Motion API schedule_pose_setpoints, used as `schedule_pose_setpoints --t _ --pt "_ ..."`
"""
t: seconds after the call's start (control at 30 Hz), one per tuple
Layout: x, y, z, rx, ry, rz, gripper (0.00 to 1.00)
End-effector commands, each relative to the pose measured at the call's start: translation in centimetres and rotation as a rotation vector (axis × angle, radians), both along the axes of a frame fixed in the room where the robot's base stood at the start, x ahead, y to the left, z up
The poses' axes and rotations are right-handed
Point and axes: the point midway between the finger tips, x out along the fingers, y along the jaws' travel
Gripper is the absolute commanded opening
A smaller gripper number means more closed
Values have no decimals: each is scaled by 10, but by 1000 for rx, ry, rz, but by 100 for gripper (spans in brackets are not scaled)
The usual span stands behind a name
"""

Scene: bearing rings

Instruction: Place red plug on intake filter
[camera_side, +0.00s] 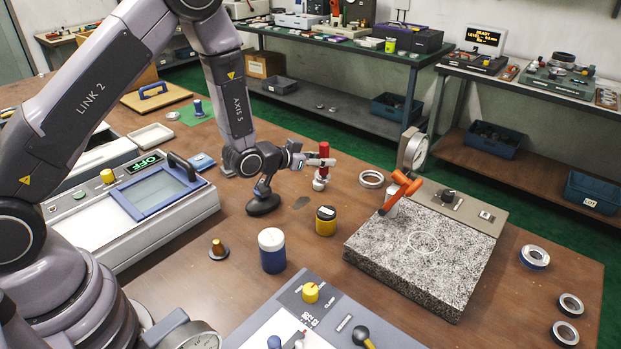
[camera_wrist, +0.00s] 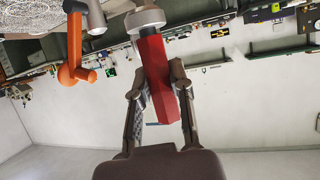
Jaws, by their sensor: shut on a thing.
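The red plug (camera_side: 324,151) is upright between the fingers of my gripper (camera_side: 322,162), above the brown table. It has a red body and a pale metal lower end (camera_side: 319,182). In the wrist view my gripper (camera_wrist: 155,88) is shut on the red body (camera_wrist: 157,75), and the wider silver end (camera_wrist: 145,18) points to the top of the picture. From the side I cannot tell whether the metal end touches the table. I cannot tell which thing is the intake filter.
A silver ring (camera_side: 371,179) lies just right of the plug. An orange-armed gauge stand (camera_side: 402,188) rises from the speckled granite block (camera_side: 425,250). A yellow-and-black jar (camera_side: 326,221), a blue-and-white jar (camera_side: 272,251) and a dark domed thing (camera_side: 263,204) stand nearer. Several rings lie at right.

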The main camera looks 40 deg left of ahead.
Motion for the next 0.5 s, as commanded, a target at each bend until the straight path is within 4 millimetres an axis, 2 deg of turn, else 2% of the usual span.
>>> schedule_pose_setpoints --t 0.03,0.13,0.5 --pt "0 -8 -1 2 -2 -25 0" --pt "0 -13 -16 5 2 -45 0" --pt "0 -13 -67 6 1 -44 0"
